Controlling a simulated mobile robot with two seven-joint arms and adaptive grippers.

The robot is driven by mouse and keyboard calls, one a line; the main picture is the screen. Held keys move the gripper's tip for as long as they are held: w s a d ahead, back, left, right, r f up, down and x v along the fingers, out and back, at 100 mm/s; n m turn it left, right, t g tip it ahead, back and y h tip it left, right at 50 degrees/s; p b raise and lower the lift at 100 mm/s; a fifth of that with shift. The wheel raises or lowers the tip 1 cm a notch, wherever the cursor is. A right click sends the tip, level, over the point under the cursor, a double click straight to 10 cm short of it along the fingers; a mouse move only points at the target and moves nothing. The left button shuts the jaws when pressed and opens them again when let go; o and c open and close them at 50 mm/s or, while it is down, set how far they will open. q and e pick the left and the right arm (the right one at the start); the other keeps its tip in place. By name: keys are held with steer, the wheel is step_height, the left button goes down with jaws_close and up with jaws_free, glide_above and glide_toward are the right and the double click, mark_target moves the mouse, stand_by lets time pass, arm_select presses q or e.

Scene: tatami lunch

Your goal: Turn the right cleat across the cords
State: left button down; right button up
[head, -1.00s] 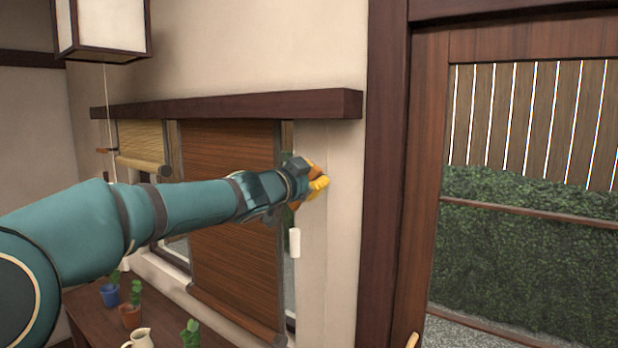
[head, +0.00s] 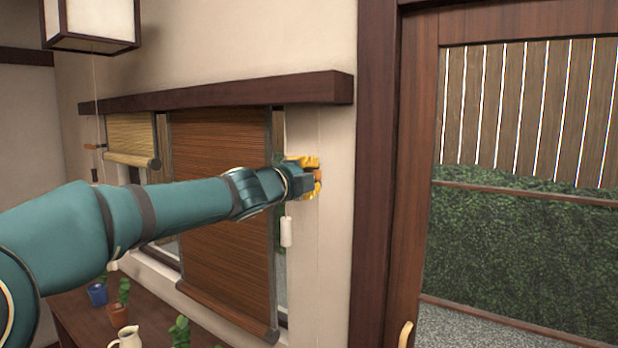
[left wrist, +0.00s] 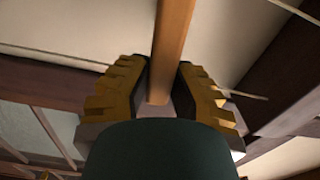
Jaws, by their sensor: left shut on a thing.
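My left gripper (head: 309,177) is at the wall just right of the dark blind, shut on the right cleat. In the left wrist view the cleat (left wrist: 172,45) is a light wooden bar between the two yellow ribbed fingers (left wrist: 158,90). A thin pale cord (left wrist: 248,95) shows to the right of the fingers, running roughly crosswise to the bar; the gripper hides where they meet. A white cord pull (head: 286,232) hangs below the gripper in the head view. My right gripper is in neither view.
The dark brown blind (head: 222,210) is beside my forearm, with a pale blind (head: 131,135) farther left. A wooden ledge (head: 215,95) runs above. Potted plants and a white jug (head: 127,338) stand on the low table (head: 78,318). A door frame is at right.

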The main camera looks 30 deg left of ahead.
arm_select(q)
steer(key=shift+f+m, duration=0.15)
steer(key=shift+m, duration=0.35)
steer(key=c, duration=0.8)
jaws_free()
steer(key=shift+s, duration=0.1)
steer(key=s, duration=0.7)
steer(key=s+a, duration=0.1)
steer(key=s, duration=0.3)
steer(key=shift+s, duration=0.35)
